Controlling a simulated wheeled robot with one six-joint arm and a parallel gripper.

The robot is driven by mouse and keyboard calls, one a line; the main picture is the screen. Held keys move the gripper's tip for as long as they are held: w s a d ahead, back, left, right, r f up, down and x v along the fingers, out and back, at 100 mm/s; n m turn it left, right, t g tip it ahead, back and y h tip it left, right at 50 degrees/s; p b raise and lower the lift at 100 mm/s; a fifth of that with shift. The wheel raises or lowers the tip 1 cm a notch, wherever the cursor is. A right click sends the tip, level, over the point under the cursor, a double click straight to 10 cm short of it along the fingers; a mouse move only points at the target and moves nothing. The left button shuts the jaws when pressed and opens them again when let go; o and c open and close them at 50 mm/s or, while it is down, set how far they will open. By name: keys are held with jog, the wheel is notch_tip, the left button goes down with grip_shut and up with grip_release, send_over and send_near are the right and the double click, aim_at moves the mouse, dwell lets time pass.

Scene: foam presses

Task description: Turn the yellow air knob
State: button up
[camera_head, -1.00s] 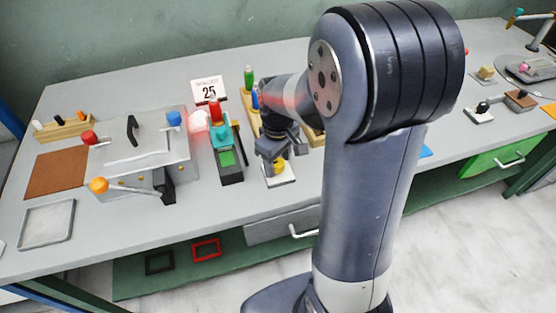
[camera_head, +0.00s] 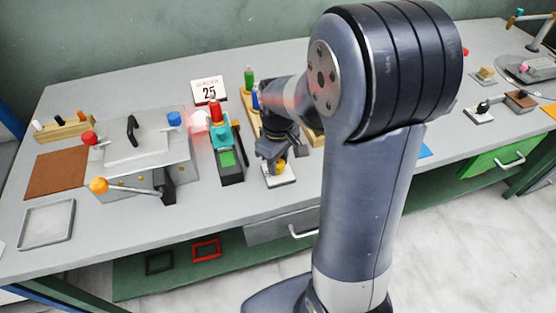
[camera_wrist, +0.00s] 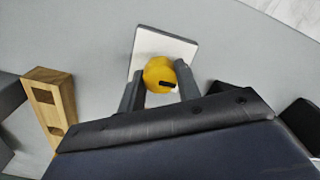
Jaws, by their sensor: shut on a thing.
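The yellow air knob (camera_wrist: 160,74) is round, with a dark mark on its face, and stands on a white square plate (camera_wrist: 172,46). My gripper (camera_wrist: 160,85) is shut on the knob, one finger at each side of it in the wrist view. In the head view the knob (camera_head: 281,167) shows just below my gripper (camera_head: 276,164), partly hidden by it. The white plate (camera_head: 282,181) lies on the grey bench there.
A teal device (camera_head: 226,147) with a red top stands left of my gripper. A wooden block (camera_wrist: 50,106) with square holes lies nearby. A metal press (camera_head: 145,155) with an orange-knobbed lever is further left. Bare bench lies in front.

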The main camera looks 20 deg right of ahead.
jog(key=shift+m, duration=0.3)
jog(key=m, duration=0.8)
jog(key=shift+m+p, duration=0.3)
jog(key=shift+m, duration=0.1)
jog(key=m, duration=0.4)
jog(key=shift+m, duration=2.2)
jog(key=o, duration=1)
